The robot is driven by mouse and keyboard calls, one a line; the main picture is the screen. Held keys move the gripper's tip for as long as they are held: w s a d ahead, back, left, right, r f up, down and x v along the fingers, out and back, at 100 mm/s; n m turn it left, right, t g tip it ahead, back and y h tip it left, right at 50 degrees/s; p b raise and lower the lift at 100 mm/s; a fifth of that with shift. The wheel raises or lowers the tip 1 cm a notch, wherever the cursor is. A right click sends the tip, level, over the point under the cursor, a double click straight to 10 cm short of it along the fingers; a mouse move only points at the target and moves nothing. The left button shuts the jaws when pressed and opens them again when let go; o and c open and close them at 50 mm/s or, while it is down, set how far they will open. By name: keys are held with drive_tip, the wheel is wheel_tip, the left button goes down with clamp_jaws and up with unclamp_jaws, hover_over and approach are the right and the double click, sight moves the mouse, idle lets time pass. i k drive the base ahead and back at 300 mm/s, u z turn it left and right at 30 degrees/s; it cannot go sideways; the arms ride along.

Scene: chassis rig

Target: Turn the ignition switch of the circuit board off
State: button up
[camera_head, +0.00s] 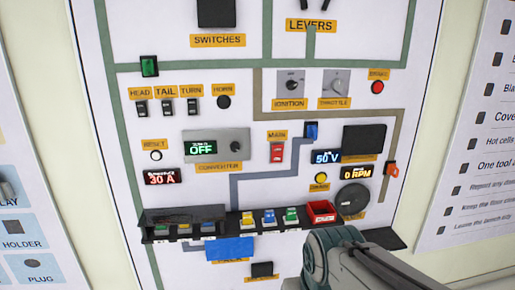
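The circuit board (225,120) is a white upright panel with green, grey and tan traces. The ignition switch (291,84) is a small dark rotary knob on a grey square plate, above an orange IGNITION label (290,104), right of centre in the upper part of the board. The knob's exact angle is too small to tell. Part of my arm, a grey-green joint and link, shows at the bottom right, in front of the board's lower edge and well below the switch. My gripper's fingers are not in view. Nothing covers the ignition switch.
The throttle knob (335,85) sits just right of the switch, with a red button (377,87) beyond it. Below are a red main switch (277,152) and lit displays reading 50 V (326,157) and 0 RPM (357,172). A dark shelf (160,238) with small coloured parts juts out lower down.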

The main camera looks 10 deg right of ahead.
sight(291, 85)
drive_tip(key=k, duration=0.65)
drive_tip(key=u, duration=0.55)
drive_tip(key=i, duration=1.1)
drive_tip(key=z, duration=0.65)
drive_tip(key=i, duration=0.45)
drive_tip(key=z, duration=0.5)
